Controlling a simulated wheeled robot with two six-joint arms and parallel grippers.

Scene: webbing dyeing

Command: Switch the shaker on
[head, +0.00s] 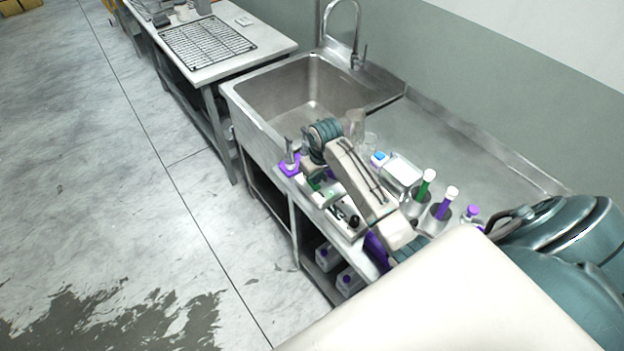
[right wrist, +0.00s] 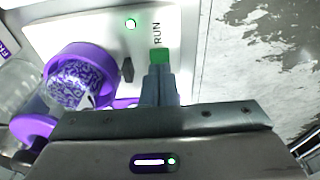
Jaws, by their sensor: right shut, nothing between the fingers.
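The shaker (head: 341,212) is a pale box on the metal counter, partly hidden behind my right arm in the head view. In the right wrist view its white top (right wrist: 90,30) carries a green switch (right wrist: 160,56) beside the word RUN, a small black knob (right wrist: 127,69) and a lit green lamp (right wrist: 131,24). My right gripper (right wrist: 160,76) is shut and empty, its fingertips right at the edge of the green switch. I cannot tell whether they press it. My left gripper is not in view.
Bottles, including one with a blue cap (head: 379,157), and tubes with green and purple bodies (head: 424,186) crowd the counter behind. A sink (head: 290,95) lies beyond. The floor at left is open.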

